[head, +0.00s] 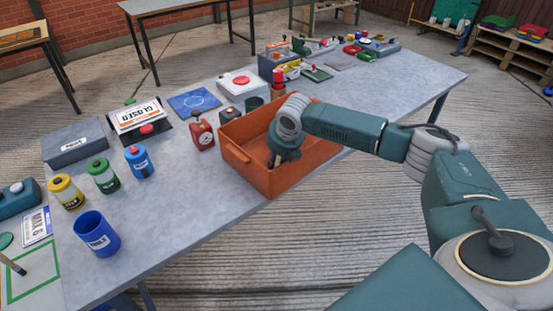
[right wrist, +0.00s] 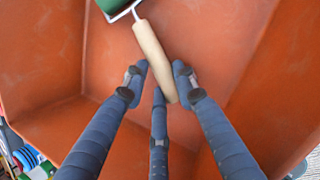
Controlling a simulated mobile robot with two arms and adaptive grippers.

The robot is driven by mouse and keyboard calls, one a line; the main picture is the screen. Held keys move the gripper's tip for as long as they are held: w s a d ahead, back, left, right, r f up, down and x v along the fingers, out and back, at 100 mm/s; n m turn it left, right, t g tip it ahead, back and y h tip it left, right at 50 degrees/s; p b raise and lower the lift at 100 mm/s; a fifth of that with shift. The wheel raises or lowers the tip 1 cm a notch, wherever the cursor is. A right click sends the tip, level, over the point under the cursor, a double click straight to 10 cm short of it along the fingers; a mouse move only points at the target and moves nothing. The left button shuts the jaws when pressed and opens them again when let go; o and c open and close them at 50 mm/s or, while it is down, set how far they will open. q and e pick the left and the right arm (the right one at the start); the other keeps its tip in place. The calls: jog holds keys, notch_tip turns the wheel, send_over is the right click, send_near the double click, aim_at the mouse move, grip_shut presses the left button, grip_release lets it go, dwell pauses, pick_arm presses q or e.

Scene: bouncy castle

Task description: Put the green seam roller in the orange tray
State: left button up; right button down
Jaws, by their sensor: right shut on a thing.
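The green seam roller has a pale wooden handle (right wrist: 153,58) and a green roller head (right wrist: 114,6), cut off by the top edge of the right wrist view. My right gripper (right wrist: 160,80) has its fingers closed around the lower handle. The orange tray (head: 245,172) stands on the grey table's near edge in the head view. My right gripper (head: 277,157) reaches down inside it, and the tray's orange walls surround the roller in the right wrist view. I cannot tell whether the roller touches the tray floor. My left gripper is not in view.
A red timer (head: 202,133) stands left of the tray on the grey table (head: 190,205). Blue, green and yellow pots and a blue cup (head: 97,234) stand further left. A closed sign (head: 137,116), a blue panel (head: 194,103) and several small items lie behind.

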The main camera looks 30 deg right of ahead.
jog(key=shift+f, duration=0.2)
jog(key=c, duration=1.7)
grip_release()
jog(key=shift+o, duration=0.2)
jog(key=v, duration=1.2)
